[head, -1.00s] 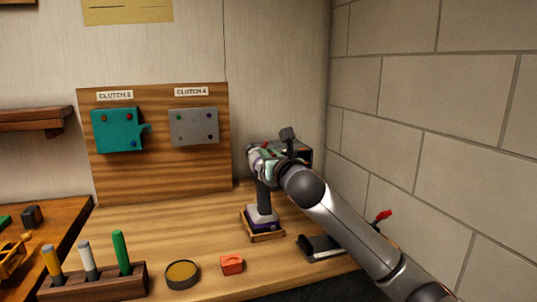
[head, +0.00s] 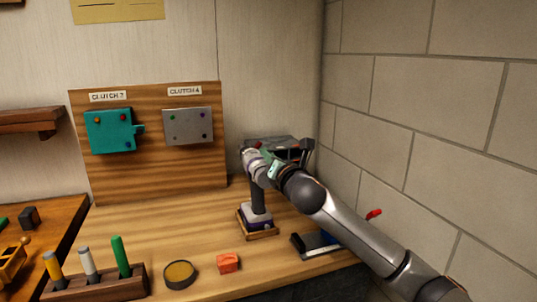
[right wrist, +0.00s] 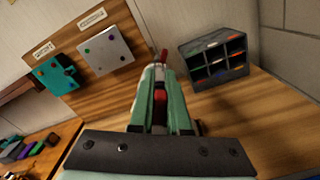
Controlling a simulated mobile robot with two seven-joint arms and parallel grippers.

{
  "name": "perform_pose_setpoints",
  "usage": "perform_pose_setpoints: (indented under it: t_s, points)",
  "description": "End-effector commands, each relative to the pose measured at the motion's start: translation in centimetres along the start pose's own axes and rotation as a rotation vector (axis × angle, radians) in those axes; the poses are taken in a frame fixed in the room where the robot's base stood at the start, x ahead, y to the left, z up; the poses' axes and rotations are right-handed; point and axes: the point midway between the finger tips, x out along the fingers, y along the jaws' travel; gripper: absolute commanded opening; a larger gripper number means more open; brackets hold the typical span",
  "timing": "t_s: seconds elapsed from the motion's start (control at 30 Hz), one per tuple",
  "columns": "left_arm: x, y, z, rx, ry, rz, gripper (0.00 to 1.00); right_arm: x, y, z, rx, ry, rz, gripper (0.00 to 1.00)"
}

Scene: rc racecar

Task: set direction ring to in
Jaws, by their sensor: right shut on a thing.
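The power driver (head: 258,200) stands upright in a small wooden tray (head: 258,235) at the back right of the bench, with a dark handle and a purple and white base. My right gripper (head: 262,166) reaches its head from the right and is shut on it. In the right wrist view the green fingers (right wrist: 161,100) close around the head, with red parts showing between and beyond them. The gripper hides much of the head, so I cannot make out the direction ring or its setting. My left gripper is not in view.
A grey compartment rack (right wrist: 215,62) stands behind the driver near the block wall. A board holds a teal clutch box (head: 110,131) and a grey one (head: 188,126). A red-orange block (head: 228,263), a round tin (head: 179,274) and a pen holder (head: 98,285) stand in front.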

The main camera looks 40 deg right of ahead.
Motion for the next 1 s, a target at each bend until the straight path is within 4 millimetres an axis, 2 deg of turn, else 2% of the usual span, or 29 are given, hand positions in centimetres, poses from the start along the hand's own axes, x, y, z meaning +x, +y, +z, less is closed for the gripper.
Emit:
perform_pose_setpoints:
  t_s: [0.47,0.5,0.73,1.0]
  points:
    - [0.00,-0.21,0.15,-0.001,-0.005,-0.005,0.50,0.00,-0.10,-0.12,0.017,0.002,0.000,0.00]
    - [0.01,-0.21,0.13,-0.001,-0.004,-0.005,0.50,0.00,-0.10,-0.11,0.017,0.002,0.000,0.18]
    - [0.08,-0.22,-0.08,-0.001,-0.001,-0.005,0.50,0.00,-0.09,-0.08,0.017,0.001,0.000,0.44]
    - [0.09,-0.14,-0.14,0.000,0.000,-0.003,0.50,-0.04,-0.08,-0.04,0.017,0.000,0.000,0.45]
